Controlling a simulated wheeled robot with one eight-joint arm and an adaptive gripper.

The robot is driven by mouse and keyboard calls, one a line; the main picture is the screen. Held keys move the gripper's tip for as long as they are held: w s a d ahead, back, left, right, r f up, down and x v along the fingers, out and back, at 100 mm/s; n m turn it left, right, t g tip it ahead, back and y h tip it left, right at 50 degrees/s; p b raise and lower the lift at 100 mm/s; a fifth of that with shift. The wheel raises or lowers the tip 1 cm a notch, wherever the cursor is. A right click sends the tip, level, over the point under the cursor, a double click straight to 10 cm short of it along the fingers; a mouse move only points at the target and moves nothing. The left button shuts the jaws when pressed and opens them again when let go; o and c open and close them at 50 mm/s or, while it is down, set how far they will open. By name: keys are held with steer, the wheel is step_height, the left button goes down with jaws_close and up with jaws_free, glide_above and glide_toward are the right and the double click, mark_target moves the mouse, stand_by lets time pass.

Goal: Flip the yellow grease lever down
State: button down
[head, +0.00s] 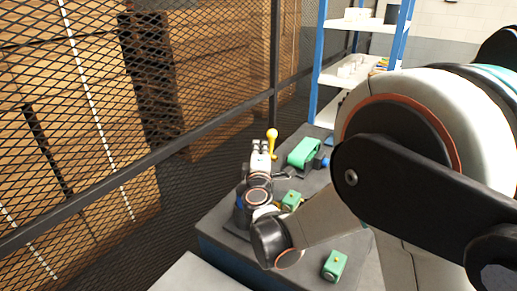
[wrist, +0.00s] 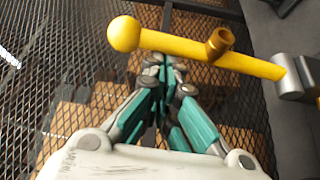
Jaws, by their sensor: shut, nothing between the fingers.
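The yellow grease lever (head: 273,144) stands upright in the head view, with a round knob at its top. In the wrist view the lever (wrist: 190,47) crosses the upper picture, from the knob at left to a grey metal hub (wrist: 297,77) at right. A brass-coloured fitting (wrist: 220,43) sits against its middle. My gripper (wrist: 165,62) is shut and empty. Its teal-padded fingers meet right at the lever's lower edge in that view; I cannot tell whether they touch it. In the head view my gripper (head: 260,148) is just left of the lever.
A dark bench (head: 225,222) carries a larger green part (head: 304,152) right of the lever and small green blocks (head: 334,265) nearer me. A black mesh fence (head: 90,120) runs along the left. A blue-framed shelf (head: 318,75) stands behind.

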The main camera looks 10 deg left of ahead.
steer(key=shift+s+d, duration=0.1)
steer(key=shift+d, duration=0.15)
steer(key=s+d+f+b, duration=0.2)
steer(key=d+b, duration=0.1)
steer(key=d, duration=0.5)
steer(key=shift+s+f, duration=0.35)
steer(key=shift+a, duration=0.1)
stand_by(0.5)
step_height(320, 180, up, 3)
steer(key=a+p, duration=0.2)
steer(key=a, duration=0.1)
steer(key=s+f, duration=0.1)
steer(key=s, duration=0.2)
steer(key=s+f, duration=0.1)
steer(key=s, duration=0.2)
steer(key=s+f, duration=0.2)
steer(key=s, duration=0.1)
steer(key=shift+s+d, duration=0.1)
steer(key=shift+d, duration=0.3)
